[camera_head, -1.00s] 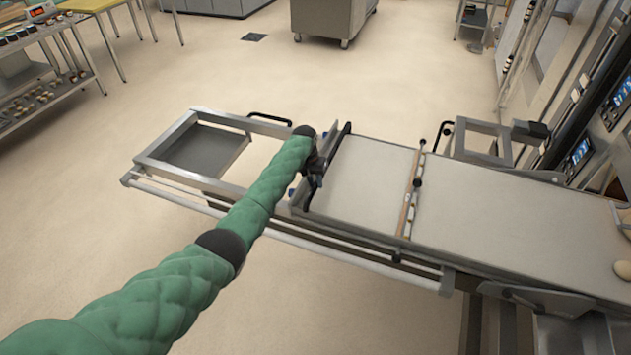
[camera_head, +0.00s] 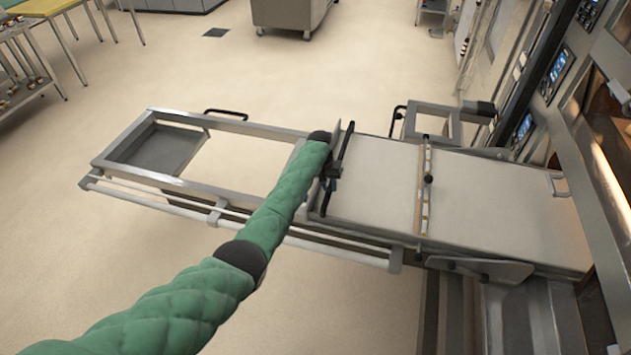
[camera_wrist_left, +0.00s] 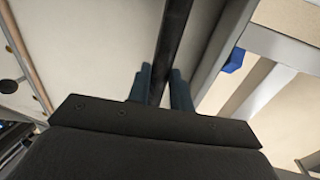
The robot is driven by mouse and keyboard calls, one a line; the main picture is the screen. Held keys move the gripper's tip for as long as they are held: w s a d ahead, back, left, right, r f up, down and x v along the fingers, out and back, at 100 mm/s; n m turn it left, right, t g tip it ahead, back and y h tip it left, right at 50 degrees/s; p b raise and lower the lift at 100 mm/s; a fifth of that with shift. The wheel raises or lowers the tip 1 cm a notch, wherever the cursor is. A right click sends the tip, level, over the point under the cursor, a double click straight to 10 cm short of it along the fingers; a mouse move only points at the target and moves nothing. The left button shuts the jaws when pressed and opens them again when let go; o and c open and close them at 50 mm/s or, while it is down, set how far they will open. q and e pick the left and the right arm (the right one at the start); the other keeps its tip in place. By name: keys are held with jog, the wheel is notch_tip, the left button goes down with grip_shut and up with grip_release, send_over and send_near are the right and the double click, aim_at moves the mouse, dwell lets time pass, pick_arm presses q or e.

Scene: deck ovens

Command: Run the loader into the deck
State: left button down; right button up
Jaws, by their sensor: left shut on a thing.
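The loader (camera_head: 385,178) is a long pale belt board on a grey metal frame, its right end at the mouth of the deck oven (camera_head: 600,200). A black handle bar (camera_head: 342,160) stands across its left end. My left gripper (camera_head: 330,172) is at this bar, partly hidden by my green-sleeved arm. In the left wrist view, the two fingers (camera_wrist_left: 160,88) sit on either side of the black bar and are shut on it. No dough pieces show on the visible belt. My right gripper is not in view.
A cross strip (camera_head: 425,185) spans the belt. The open frame (camera_head: 150,183) with side rails extends left. A metal bracket (camera_head: 440,118) stands behind the belt. Shelves (camera_head: 25,70) are far left and a grey cabinet (camera_head: 295,14) is at the back. The floor between is clear.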

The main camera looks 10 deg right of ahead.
pick_arm(q)
jog(key=shift+s+d+r, duration=0.15)
jog(key=shift+s+d, duration=0.05)
jog(key=shift+d, duration=0.55)
jog(key=shift+s+d, duration=0.1)
jog(key=shift+d, duration=0.1)
jog(key=c, duration=1.3)
grip_release()
jog(key=shift+d, duration=0.1)
jog(key=shift+o, duration=0.2)
jog(key=shift+a+r, duration=0.1)
jog(key=shift+a, duration=0.1)
jog(key=r, duration=0.2)
jog(key=r+b, duration=0.2)
jog(key=r, duration=0.1)
jog(key=shift+w+a+r, duration=0.25)
jog(key=shift+a+r, duration=0.05)
jog(key=shift+a, duration=0.05)
jog(key=shift+a+r, duration=0.1)
jog(key=shift+r, duration=0.75)
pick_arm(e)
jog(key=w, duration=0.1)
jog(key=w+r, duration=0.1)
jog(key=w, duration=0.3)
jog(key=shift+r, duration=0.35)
pick_arm(q)
jog(key=shift+f, duration=0.1)
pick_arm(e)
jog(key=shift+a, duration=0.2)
